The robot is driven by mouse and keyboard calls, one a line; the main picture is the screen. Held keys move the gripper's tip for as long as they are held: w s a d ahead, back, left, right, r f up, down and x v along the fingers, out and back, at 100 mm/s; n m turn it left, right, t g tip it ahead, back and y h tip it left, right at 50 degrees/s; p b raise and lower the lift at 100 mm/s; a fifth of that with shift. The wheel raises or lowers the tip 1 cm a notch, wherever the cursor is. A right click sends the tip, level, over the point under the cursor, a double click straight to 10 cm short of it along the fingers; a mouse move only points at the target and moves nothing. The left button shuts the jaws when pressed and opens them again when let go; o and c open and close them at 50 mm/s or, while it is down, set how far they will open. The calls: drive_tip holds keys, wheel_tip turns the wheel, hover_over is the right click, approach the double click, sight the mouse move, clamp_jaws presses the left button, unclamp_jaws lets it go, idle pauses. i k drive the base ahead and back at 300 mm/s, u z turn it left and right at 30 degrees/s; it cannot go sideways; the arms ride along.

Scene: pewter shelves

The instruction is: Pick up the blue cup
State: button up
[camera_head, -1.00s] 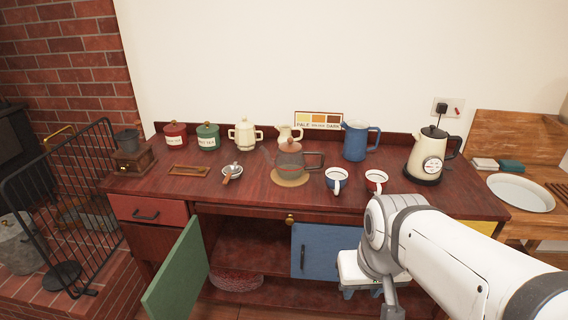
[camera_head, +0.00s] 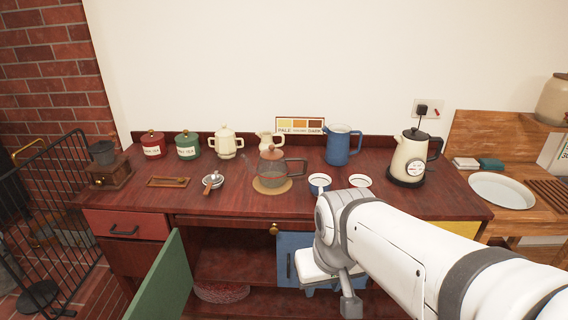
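The blue cup (camera_head: 319,184) stands upright on the dark red wooden worktop (camera_head: 225,205), right of the glass teapot (camera_head: 271,172). It has a pale inside, and my arm's elbow hides part of its lower right side. My white and grey arm comes in from the right and bends down in front of the worktop. A grey end piece of my arm hangs below the worktop edge. I cannot make out any gripper fingers, and nothing held shows.
A second cup (camera_head: 360,181) stands just right of the blue cup, partly behind my arm. A blue jug (camera_head: 338,147) and a cream kettle (camera_head: 409,160) stand behind. A green cupboard door (camera_head: 164,278) hangs open at the front.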

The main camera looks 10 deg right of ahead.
sight(318, 183)
drive_tip(key=i, duration=0.85)
drive_tip(key=u, duration=0.05)
